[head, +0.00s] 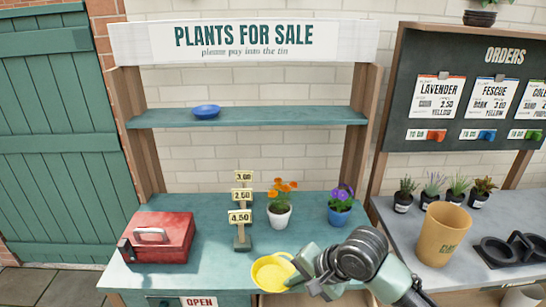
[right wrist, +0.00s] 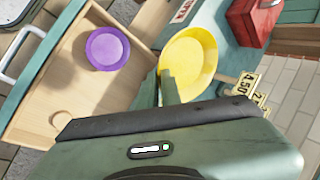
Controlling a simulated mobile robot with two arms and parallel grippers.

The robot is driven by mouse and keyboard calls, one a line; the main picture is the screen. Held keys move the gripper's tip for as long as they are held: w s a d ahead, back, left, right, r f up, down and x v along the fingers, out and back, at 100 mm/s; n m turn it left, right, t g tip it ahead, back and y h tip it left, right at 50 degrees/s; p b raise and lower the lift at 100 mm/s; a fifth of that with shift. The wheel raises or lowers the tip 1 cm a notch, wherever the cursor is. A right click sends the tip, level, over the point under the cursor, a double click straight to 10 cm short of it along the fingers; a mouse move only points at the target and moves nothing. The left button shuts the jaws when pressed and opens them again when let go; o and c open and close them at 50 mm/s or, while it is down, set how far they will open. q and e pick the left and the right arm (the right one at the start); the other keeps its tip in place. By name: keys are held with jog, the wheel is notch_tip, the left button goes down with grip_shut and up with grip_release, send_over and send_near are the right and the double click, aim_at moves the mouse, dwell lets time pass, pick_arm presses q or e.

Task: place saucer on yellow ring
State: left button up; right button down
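A yellow saucer (head: 270,273) is at the front edge of the teal table in the head view. My right gripper (head: 301,268) is at its right side. In the right wrist view the gripper's fingers (right wrist: 162,88) pinch the near rim of the saucer (right wrist: 196,55), which overlaps the table edge and the open drawer. I cannot make out a yellow ring in either view. My left gripper is not in view.
A purple saucer (right wrist: 107,48) lies in the open wooden drawer (right wrist: 60,85). A blue saucer (head: 206,112) is on the shelf (head: 270,117). A red tin (head: 160,238), price stand (head: 242,215) and two potted flowers (head: 280,212) (head: 341,210) stand on the table.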

jog(key=s+d+r+n+g+y+b, duration=0.1)
jog(key=s+d+r+n+g+b, duration=0.1)
jog(key=s+d+n, duration=0.5)
jog(key=shift+s+d+n+g+y+b, duration=0.35)
jog(key=shift+s+d+g+b, duration=0.65)
jog(key=shift+s+d, duration=2)
jog(key=shift+s+a+r, duration=0.1)
jog(key=shift+s+a, duration=0.2)
jog(key=shift+s, duration=0.05)
